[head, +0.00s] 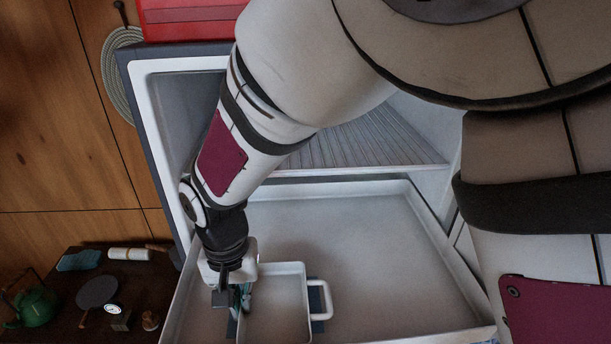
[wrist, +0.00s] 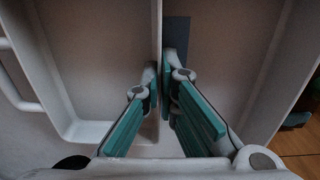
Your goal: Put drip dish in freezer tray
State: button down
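The drip dish (head: 275,304) is a small pale square dish with a loop handle (head: 322,299) on its right side. It is inside the freezer tray (head: 395,250), a large pale pulled-out tray, near its front left. My gripper (head: 240,297) points down at the dish's left wall. In the wrist view my gripper (wrist: 161,78) has one finger on each side of the dish's thin wall (wrist: 157,35), tips closed on it. The dish (wrist: 100,60) looks level; whether its underside touches the tray floor I cannot tell.
A blue-grey patch (head: 317,324) shows on the tray floor beside and under the dish. A ribbed freezer shelf (head: 375,140) is above the tray's back. A dark table at lower left holds a green teapot (head: 34,304) and small items. The tray's right side is clear.

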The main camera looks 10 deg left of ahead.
jog(key=shift+f, duration=0.15)
jog(key=c, duration=1.8)
grip_release()
notch_tip(320, 180, up, 12)
jog(key=w+d+r+t, duration=0.1)
jog(key=w+d+r, duration=0.15)
jog(key=d, duration=0.25)
jog(key=w+d+r, duration=0.1)
jog(key=d+r, duration=0.2)
jog(key=d, duration=0.3)
jog(key=s+d+r+m+t, duration=0.1)
jog(key=s+d, duration=0.2)
jog(key=d, duration=0.5)
jog(key=s+d+r+t, duration=0.1)
jog(key=s+d+t, duration=0.1)
jog(key=d, duration=0.7)
jog(key=s+d+r+m+t, duration=0.1)
jog(key=s+d, duration=0.3)
jog(key=d, duration=0.4)
jog(key=shift+d+r+m+t+b, duration=0.15)
jog(key=shift+r+m+t+b, duration=0.15)
jog(key=shift+b, duration=0.1)
